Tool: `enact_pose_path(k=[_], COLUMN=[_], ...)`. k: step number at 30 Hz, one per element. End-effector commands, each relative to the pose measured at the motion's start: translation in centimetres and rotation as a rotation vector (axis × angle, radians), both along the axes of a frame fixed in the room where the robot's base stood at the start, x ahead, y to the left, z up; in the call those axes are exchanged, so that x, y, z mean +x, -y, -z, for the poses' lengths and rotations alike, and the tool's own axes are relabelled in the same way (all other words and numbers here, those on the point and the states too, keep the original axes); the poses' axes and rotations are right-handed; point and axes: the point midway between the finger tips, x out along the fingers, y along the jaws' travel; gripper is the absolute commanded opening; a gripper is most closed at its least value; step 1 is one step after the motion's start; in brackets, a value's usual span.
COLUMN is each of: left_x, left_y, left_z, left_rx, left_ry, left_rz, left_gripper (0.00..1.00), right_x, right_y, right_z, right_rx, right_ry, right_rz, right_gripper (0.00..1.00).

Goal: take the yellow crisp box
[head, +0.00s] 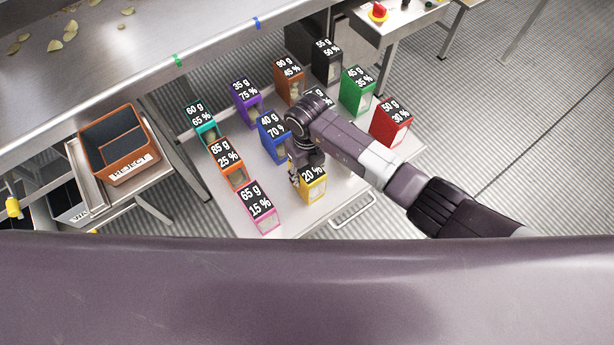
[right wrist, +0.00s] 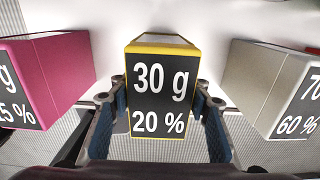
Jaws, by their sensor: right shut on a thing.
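The yellow crisp box (head: 314,194) stands upright near the front edge of the white table in the head view. In the right wrist view the yellow crisp box (right wrist: 162,90) is centred, and its dark label reads 30 g, 20 %. My right gripper (head: 300,180) is at this box, partly hiding it in the head view. In the right wrist view the right gripper's fingers (right wrist: 162,108) are shut on the box, one at each side. My left gripper is not in view.
A pink box (head: 261,215) stands to the left, also in the right wrist view (right wrist: 72,68). A grey box (right wrist: 265,85) is on the right there. A blue box (head: 272,140) and several others stand behind. An orange-rimmed reject bin (head: 118,171) is at left.

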Motion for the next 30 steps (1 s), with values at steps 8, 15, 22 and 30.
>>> enact_pose_path(k=[8,15,22,30], left_x=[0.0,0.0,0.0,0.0], left_y=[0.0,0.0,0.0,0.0], left_z=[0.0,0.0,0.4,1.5], left_rx=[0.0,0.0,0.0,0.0], left_ry=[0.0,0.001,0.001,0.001], left_rz=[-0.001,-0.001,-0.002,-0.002], left_gripper=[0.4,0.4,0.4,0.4], right_x=[0.1,0.2,0.3,0.3], right_y=[0.0,-0.1,-0.1,0.0], right_z=[-0.1,-1.0,-5.1,-13.2], right_rx=[0.0,0.003,0.003,0.002], right_ry=[0.001,0.004,0.01,0.008], right_rz=[0.0,0.001,-0.003,-0.002], right_gripper=[0.15,0.15,0.15,0.15])
